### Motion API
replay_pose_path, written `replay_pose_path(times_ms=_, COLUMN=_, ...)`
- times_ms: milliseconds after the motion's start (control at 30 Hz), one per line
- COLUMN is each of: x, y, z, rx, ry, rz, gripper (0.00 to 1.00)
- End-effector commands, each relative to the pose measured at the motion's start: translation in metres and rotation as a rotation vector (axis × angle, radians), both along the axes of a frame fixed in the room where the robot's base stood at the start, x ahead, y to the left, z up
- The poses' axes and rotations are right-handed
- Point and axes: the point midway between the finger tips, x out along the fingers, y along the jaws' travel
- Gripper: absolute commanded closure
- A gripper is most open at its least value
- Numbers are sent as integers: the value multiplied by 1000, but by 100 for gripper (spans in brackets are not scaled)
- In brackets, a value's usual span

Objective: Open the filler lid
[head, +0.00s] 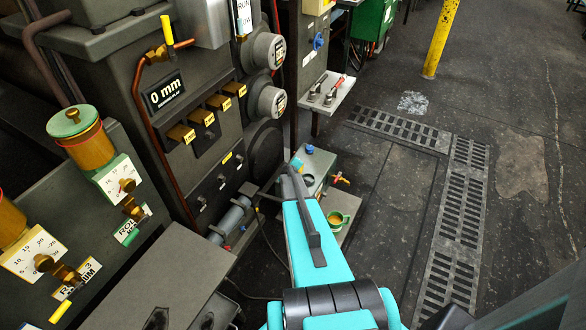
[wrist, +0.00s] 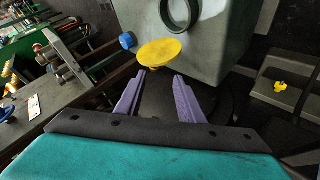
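In the wrist view, a round yellow disc (wrist: 160,52), which looks like the filler lid, sits at the near lower edge of a grey box (wrist: 222,45). My gripper (wrist: 159,74) has two purple fingers, spread apart with nothing between them. The disc is just beyond the fingertips, roughly centred on the gap; I cannot tell whether they touch. In the head view, a grey box (head: 318,165) stands low beyond my turquoise arm. My arm hides part of it, and the gripper and lid cannot be made out there.
The grey box has a blue knob (wrist: 127,41) and a dark ring (wrist: 181,13). A yellow-green cup (head: 336,218) stands beside my arm. The machine's panels and valves fill the left. A yellow post (head: 440,40) stands behind; the floor at right is open.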

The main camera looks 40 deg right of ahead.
Motion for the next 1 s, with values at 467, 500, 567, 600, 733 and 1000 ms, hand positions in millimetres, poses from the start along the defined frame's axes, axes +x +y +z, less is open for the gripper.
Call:
replay_pose_path(times_ms=467, x=-21, y=24, z=25, rx=1, ry=-1, rz=-1, gripper=65)
replay_pose_path(times_ms=500, x=-23, y=26, z=27, rx=1, ry=-1, rz=-1, gripper=65)
replay_pose_path(times_ms=567, x=-26, y=29, z=30, rx=1, ry=0, rz=-1, gripper=65)
replay_pose_path(times_ms=600, x=-27, y=31, z=32, rx=1, ry=0, rz=-1, gripper=65)
replay_pose_path(times_ms=733, x=-31, y=35, z=37, rx=1, ry=1, rz=-2, gripper=65)
replay_pose_path(times_ms=1000, x=-34, y=37, z=41, rx=1, ry=1, rz=-3, gripper=65)
